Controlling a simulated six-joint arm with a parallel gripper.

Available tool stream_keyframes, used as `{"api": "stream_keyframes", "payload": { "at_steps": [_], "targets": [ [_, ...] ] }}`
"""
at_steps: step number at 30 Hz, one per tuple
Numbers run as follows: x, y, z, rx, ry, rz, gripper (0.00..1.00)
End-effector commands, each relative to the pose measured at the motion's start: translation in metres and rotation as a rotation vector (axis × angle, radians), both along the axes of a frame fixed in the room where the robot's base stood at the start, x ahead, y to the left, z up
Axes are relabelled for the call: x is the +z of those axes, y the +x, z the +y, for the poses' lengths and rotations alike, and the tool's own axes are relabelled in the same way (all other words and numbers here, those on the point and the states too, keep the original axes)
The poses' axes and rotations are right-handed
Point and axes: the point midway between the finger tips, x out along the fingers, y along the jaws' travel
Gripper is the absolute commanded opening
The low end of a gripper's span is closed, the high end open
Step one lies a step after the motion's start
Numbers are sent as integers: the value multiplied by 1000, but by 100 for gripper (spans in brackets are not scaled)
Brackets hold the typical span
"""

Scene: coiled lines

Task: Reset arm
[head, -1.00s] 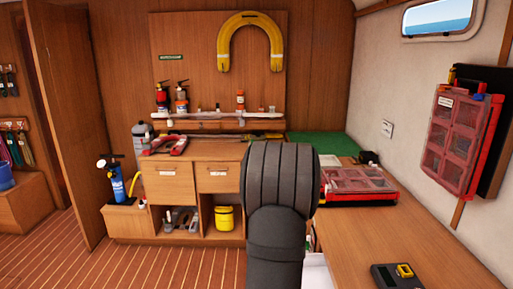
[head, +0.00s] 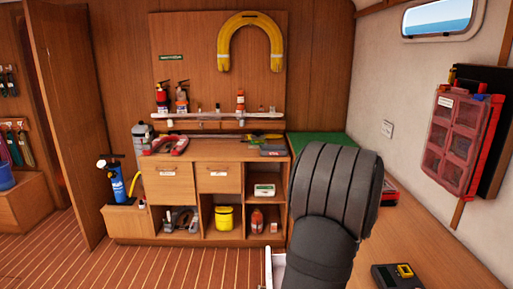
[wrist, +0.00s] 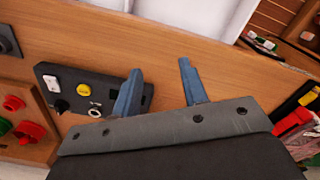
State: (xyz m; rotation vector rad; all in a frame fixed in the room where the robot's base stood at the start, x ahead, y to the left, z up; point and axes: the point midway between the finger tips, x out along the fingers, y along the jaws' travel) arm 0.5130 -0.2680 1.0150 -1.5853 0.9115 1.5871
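My gripper (wrist: 160,66) shows in the wrist view, its two blue fingers apart with nothing between them. It is over the wooden bench top (wrist: 190,45), beside a black panel (wrist: 75,85) with a yellow button and a metal ring; the gap between fingers and bench cannot be told. In the head view my dark arm stands in front of the right-hand bench, and the gripper is hidden behind it.
Red and green knobs (wrist: 20,110) sit at the wrist view's left edge. A red case (head: 390,195) is mostly hidden by my arm. A black device (head: 393,276) lies on the near bench. A red organizer (head: 460,135) hangs on the right wall. The floor at left is clear.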

Motion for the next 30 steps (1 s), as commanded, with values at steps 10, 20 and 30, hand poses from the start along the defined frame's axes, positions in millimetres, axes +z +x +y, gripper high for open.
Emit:
{"api": "stream_keyframes", "payload": {
  "at_steps": [10,20,30],
  "targets": [
    [12,-38,-60,-187,-1,-2,40],
    [22,-79,-108,-355,-2,-2,40],
    [28,-102,-130,-442,-1,-1,40]
  ]
}}
